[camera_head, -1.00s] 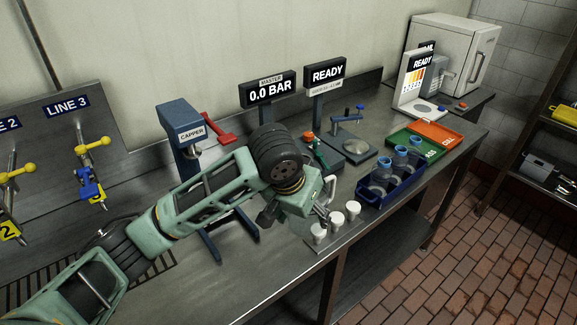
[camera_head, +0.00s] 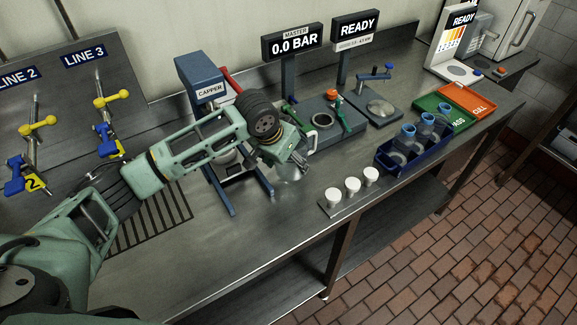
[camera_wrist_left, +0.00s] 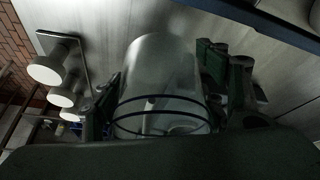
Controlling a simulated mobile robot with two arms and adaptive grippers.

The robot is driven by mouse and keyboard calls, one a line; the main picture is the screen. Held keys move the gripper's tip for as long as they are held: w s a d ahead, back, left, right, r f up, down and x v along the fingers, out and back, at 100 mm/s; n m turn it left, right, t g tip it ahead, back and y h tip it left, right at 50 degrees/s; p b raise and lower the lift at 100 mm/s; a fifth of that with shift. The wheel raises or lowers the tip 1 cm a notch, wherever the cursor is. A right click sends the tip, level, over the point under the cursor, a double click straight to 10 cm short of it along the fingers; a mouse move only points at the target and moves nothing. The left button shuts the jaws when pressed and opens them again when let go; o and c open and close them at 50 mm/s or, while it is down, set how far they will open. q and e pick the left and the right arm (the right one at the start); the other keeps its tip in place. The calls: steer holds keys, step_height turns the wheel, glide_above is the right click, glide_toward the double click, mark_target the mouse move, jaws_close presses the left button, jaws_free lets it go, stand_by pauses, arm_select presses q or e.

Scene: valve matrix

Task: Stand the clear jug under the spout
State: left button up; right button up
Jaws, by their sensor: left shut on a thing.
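The clear jug (camera_head: 290,170) is see-through and hard to make out against the grey bench in the head view. My left gripper (camera_head: 288,160) is shut on it, in front of the capper. In the left wrist view the clear jug (camera_wrist_left: 160,72) lies between the two fingers of my gripper (camera_wrist_left: 160,105), with dark rings round its near end. I cannot tell whether its base touches the bench. Line 3 piping (camera_head: 104,115), with a yellow handle and a blue valve, stands at the left. I cannot pick out a spout with certainty. My right gripper is not in view.
The blue capper (camera_head: 200,75) stands behind my left arm. White caps (camera_head: 353,187) sit on a plate near the front edge. A blue crate (camera_head: 405,172) of bottles stands right of them. A slotted grate (camera_head: 150,222) lies at left. Bench between grate and caps is mostly clear.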

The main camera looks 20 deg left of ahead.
arm_select(q)
step_height(320, 180, down, 2)
steer(key=shift+s+f+p, duration=0.1)
steer(key=shift+f+p, duration=0.15)
steer(key=shift+p, duration=0.15)
steer(key=shift+f, duration=0.45)
steer(key=o, duration=0.7)
steer(key=shift+f, duration=0.15)
steer(key=o, duration=0.4)
steer(key=shift+o, duration=0.4)
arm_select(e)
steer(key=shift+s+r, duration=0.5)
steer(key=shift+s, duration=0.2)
